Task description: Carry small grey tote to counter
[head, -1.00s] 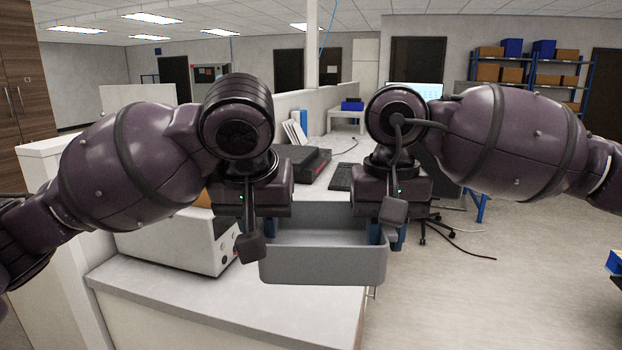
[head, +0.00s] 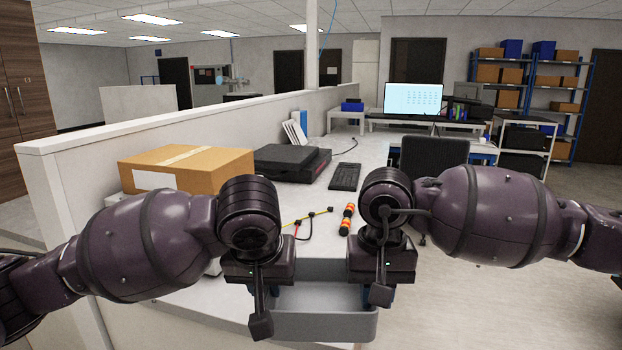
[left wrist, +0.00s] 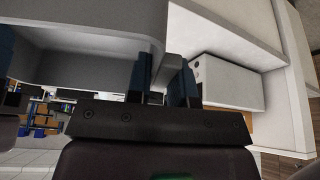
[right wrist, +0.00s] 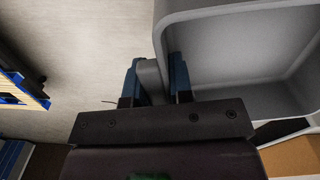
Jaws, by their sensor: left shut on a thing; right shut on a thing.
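The small grey tote (head: 322,325) is low in the middle of the head view, between my two grippers. My left gripper (head: 262,295) is shut on its left wall, and my right gripper (head: 372,292) is shut on its right wall. In the left wrist view the blue fingers (left wrist: 162,82) pinch the tote's wall. In the right wrist view the fingers (right wrist: 152,82) pinch the opposite wall. The inside (right wrist: 240,55) looks empty where it shows. The white counter (head: 290,205) stretches away behind the tote; whether the tote touches it cannot be told.
A low partition wall (head: 120,130) runs along the left. Open floor lies to the right.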

